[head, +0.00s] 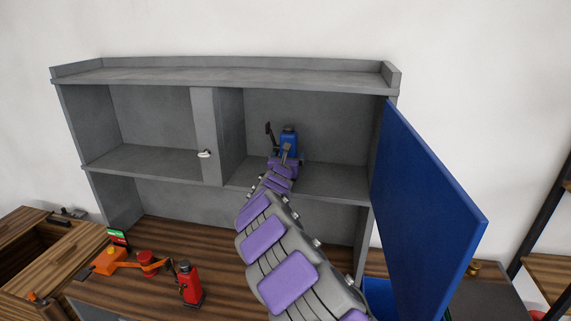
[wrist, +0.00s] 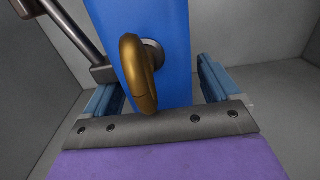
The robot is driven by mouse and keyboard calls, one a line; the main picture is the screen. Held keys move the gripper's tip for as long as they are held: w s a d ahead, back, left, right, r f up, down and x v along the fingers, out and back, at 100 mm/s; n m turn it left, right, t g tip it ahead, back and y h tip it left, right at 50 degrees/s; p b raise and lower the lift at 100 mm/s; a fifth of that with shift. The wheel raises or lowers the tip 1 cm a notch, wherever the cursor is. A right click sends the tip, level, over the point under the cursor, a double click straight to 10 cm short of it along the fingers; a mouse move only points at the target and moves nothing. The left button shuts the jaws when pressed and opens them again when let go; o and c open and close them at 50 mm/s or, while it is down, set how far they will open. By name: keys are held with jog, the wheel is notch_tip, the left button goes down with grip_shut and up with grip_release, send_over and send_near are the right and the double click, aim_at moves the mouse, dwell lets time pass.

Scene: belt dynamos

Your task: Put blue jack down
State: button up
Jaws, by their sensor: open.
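The blue jack (head: 288,138) stands upright in the right compartment of the grey cabinet (head: 345,178). In the wrist view the blue jack (wrist: 172,40) fills the upper middle, with a brass-coloured hook on its face and a grey lever at its left. My gripper (head: 285,158) is at the front of the jack. It also shows in the wrist view (wrist: 160,92), open, with one finger on each side of the jack. The jack's base is hidden behind my gripper.
A blue cabinet door (head: 425,215) stands open at the right. The left compartment (head: 145,160) is empty. A red jack (head: 188,284) and an orange tool (head: 115,260) sit on the wooden worktop (head: 235,295) below.

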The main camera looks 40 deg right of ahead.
jog(key=b+v, duration=0.1)
jog(key=v, duration=0.3)
jog(key=shift+s+a+r, duration=0.1)
jog(key=shift+s+a, duration=0.15)
jog(key=shift+a, duration=0.1)
jog(key=b+v, duration=0.2)
jog(key=v, duration=0.5)
dwell(0.4)
